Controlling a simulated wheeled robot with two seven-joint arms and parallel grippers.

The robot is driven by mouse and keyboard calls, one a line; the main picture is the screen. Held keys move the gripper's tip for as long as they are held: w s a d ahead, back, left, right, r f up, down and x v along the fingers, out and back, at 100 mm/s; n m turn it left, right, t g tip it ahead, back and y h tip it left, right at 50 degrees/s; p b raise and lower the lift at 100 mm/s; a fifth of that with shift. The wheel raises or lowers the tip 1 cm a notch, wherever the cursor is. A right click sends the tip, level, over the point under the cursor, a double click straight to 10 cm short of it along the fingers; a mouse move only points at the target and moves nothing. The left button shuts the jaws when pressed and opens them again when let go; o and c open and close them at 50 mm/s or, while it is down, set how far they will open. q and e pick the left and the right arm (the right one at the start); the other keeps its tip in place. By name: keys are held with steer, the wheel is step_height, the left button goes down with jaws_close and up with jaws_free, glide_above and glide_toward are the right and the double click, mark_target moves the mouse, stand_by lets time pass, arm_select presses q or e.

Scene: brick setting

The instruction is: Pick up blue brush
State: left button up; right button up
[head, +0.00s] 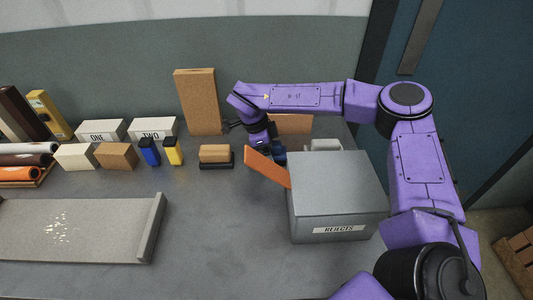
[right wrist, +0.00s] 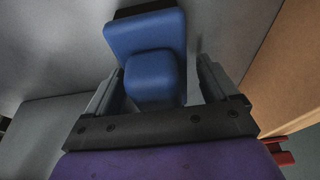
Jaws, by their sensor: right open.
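The blue brush (right wrist: 148,62) fills the middle of the right wrist view, with a raised blue grip on a blue body and a dark edge at its far end. In the head view only a small blue part of it (head: 279,154) shows behind the grey box and the orange flap. My right gripper (right wrist: 160,80) is open, with one finger on each side of the raised grip; I cannot tell whether they touch it. In the head view this gripper (head: 268,148) points down at the brush and is partly hidden. My left gripper is not in view.
A grey box labelled REJECTS (head: 338,200) with an orange flap (head: 267,167) stands close in front. A tall tan brick (head: 198,102) stands behind left. A brown-topped block on a dark base (head: 215,155) and blue (head: 149,152) and yellow (head: 172,151) items sit left.

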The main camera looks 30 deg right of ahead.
steer(key=c, duration=1.2)
steer(key=shift+o, duration=0.2)
step_height(320, 180, up, 10)
steer(key=shift+w+r, duration=0.1)
